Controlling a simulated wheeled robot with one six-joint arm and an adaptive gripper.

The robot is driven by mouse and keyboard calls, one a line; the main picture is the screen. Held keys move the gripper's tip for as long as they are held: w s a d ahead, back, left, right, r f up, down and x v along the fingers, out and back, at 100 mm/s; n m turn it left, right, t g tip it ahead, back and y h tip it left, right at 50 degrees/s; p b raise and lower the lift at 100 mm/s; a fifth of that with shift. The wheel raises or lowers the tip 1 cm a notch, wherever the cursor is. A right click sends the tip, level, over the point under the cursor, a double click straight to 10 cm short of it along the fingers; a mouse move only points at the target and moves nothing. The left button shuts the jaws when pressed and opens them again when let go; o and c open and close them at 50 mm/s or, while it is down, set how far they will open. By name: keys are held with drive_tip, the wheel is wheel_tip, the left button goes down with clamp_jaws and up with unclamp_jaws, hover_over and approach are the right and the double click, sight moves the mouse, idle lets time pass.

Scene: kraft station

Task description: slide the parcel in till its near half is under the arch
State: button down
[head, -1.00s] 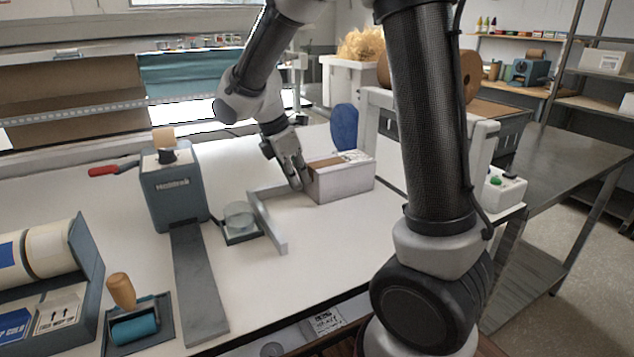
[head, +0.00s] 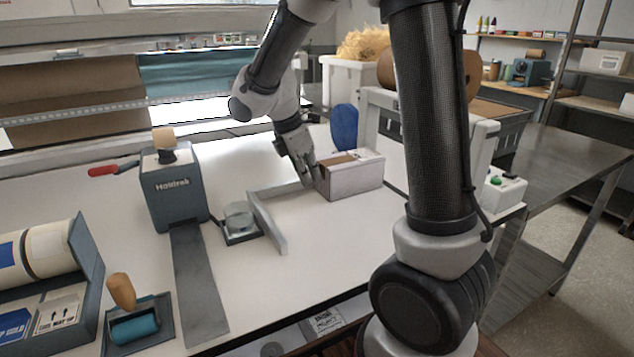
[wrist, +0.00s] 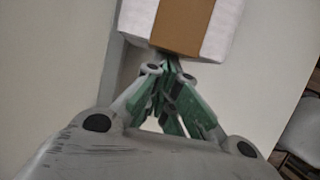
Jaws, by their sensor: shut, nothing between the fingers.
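The parcel (head: 352,178) is a white box with a brown tape strip on top. It lies flat on the white table, and its right end is close to the grey arch (head: 368,115), partly hidden behind my arm. Whether any of it is under the arch I cannot tell. My gripper (head: 311,184) is shut and empty, pointing down at the parcel's left end. In the wrist view the closed fingertips (wrist: 168,62) are right at the end face of the parcel (wrist: 185,22), seemingly touching it.
A tape dispenser (head: 174,190) stands further left. A control box with a green button (head: 497,187) is right of the arch. The table in front of the parcel is clear.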

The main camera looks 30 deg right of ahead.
sight(321, 168)
drive_tip(key=shift+d, duration=0.7)
drive_tip(key=shift+d, duration=1.5)
drive_tip(key=shift+d, duration=0.65)
drive_tip(key=shift+a, duration=1.05)
drive_tip(key=d+v, duration=0.1)
drive_tip(key=v, duration=0.9)
drive_tip(key=shift+d+r, duration=0.2)
drive_tip(key=shift+r, duration=0.1)
